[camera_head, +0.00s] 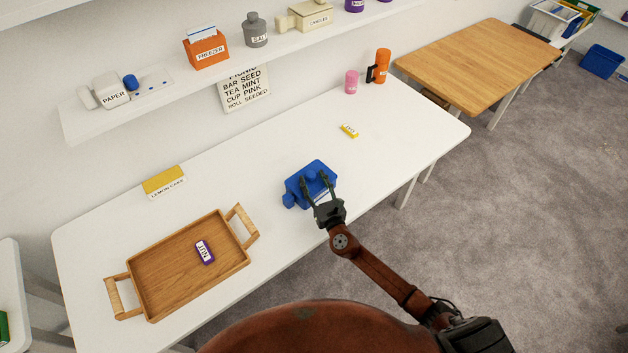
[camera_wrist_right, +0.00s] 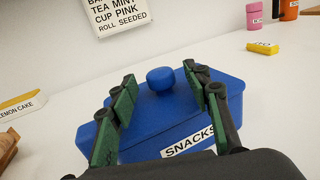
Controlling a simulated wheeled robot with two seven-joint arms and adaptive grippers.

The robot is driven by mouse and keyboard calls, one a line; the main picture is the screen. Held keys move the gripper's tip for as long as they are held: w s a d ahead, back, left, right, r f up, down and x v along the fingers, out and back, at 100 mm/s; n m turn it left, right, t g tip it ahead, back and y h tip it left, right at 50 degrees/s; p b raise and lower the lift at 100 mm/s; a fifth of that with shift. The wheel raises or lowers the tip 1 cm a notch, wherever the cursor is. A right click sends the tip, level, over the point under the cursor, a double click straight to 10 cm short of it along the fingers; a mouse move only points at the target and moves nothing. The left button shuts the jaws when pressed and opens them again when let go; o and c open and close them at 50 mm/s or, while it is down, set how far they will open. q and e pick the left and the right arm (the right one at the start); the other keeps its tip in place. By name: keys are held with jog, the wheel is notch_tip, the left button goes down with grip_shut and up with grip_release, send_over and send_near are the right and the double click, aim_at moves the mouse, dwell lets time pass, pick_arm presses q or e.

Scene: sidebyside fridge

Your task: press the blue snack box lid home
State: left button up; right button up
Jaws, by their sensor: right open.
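The blue snack box (camera_head: 296,199) stands on the white table (camera_head: 385,150), its SNACKS label showing in the right wrist view (camera_wrist_right: 190,141). Its blue lid (camera_wrist_right: 150,103) lies on top with a round knob (camera_wrist_right: 160,78) in the middle. I cannot tell whether the lid sits fully down. My right gripper (camera_head: 315,182) is open over the lid. In the right wrist view its two green-padded fingers stand on either side of the knob, apart from it. The fingers and palm hide part of the lid and box front. My left gripper is not in view.
A wooden tray (camera_head: 165,294) with a purple NUT bar (camera_head: 204,252) lies to the left. A wall shelf (camera_head: 160,103) hangs above. The table right of the box is clear.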

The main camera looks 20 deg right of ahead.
jog(key=s, duration=1.1)
jog(key=shift+s+d, duration=0.3)
jog(key=shift+d, duration=0.1)
jog(key=shift+s, duration=0.15)
